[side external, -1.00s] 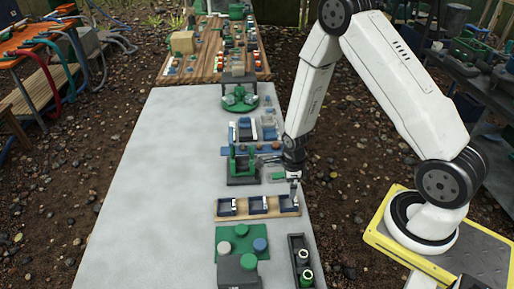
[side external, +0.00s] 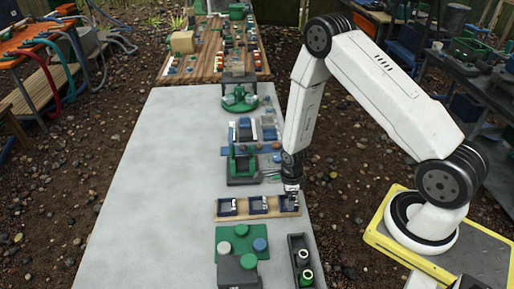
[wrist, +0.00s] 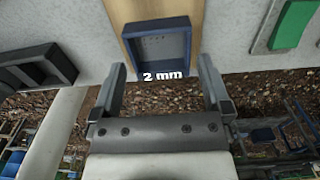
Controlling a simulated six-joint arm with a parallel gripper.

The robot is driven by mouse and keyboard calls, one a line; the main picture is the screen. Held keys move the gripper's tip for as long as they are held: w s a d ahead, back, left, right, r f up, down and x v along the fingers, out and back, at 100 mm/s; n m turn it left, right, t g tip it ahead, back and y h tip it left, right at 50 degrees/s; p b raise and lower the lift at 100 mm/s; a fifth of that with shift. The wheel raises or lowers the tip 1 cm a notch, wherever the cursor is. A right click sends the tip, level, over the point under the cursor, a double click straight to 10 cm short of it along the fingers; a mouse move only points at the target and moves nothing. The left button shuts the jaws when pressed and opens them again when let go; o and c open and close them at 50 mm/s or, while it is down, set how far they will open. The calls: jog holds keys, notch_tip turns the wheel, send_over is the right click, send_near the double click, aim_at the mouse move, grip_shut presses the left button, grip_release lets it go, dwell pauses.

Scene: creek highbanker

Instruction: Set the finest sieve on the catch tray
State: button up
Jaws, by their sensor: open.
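A dark blue square sieve marked "2 mm" (wrist: 157,48) sits on a wooden board and shows just beyond and between my fingers in the wrist view. In the side view the board (side external: 243,216) carries this sieve (side external: 288,205) at its right end, a middle sieve (side external: 258,207) and a left sieve (side external: 227,209). The labels of the other two are too small to read. My gripper (side external: 292,188) is above the right end of the board; in the wrist view it (wrist: 161,72) is open and empty. I cannot tell which thing is the catch tray.
A green block with round knobs (side external: 232,234) and a dark rack with cylinders (side external: 299,262) stand in front of the board. A green and dark fixture (side external: 243,172) is behind it. The left side of the grey table (side external: 150,200) is clear.

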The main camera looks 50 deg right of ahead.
jog(key=shift+f, duration=1.1)
jog(key=c, duration=0.9)
jog(key=shift+o, duration=0.2)
jog(key=shift+s, duration=0.15)
jog(key=shift+r, duration=0.1)
jog(key=shift+r, duration=3.6)
jog(key=shift+r, duration=0.15)
